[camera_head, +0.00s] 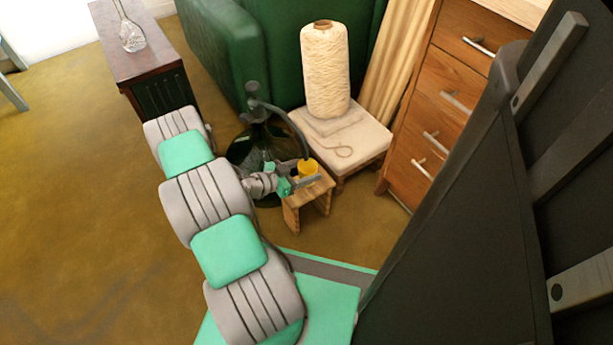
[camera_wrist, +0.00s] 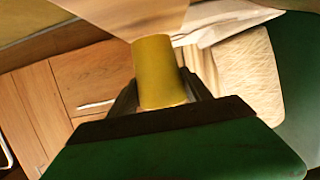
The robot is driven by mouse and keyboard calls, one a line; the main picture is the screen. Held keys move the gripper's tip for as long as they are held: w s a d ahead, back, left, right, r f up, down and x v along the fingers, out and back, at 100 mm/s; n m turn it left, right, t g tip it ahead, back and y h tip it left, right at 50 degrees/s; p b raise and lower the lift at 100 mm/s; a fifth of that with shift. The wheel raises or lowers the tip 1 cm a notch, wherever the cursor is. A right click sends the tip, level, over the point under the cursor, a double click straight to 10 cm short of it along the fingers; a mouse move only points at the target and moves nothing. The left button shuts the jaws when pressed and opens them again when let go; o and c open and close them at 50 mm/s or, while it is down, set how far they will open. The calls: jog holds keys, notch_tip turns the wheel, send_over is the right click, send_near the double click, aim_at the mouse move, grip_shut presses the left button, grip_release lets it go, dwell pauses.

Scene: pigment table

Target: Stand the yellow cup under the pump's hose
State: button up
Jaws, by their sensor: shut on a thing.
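The yellow cup (camera_head: 307,168) is at the small wooden stool (camera_head: 291,206) in the head view. It fills the middle of the wrist view (camera_wrist: 158,68), between the two dark fingers. My gripper (camera_head: 304,180) is shut on the cup; its fingers also show in the wrist view (camera_wrist: 160,92). The pump (camera_head: 252,100) is a black head on a dark green glass bottle (camera_head: 248,148). Its black hose (camera_head: 297,129) arcs right and down, ending close above the cup in the head view. I cannot tell whether the cup's base touches the stool.
A cream cone of yarn (camera_head: 325,75) stands on a pale-topped stool (camera_head: 363,140) behind. A wooden drawer cabinet (camera_head: 428,120) is at the right, and a green sofa (camera_head: 225,45) at the back. A dark side table (camera_head: 145,55) is farther left. The floor at left is clear.

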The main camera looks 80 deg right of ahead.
jog(key=shift+f, duration=0.95)
jog(key=shift+f+b, duration=0.25)
jog(key=shift+b, duration=0.1)
jog(key=o, duration=1.3)
jog(key=shift+r, duration=0.1)
jog(key=shift+o, duration=0.2)
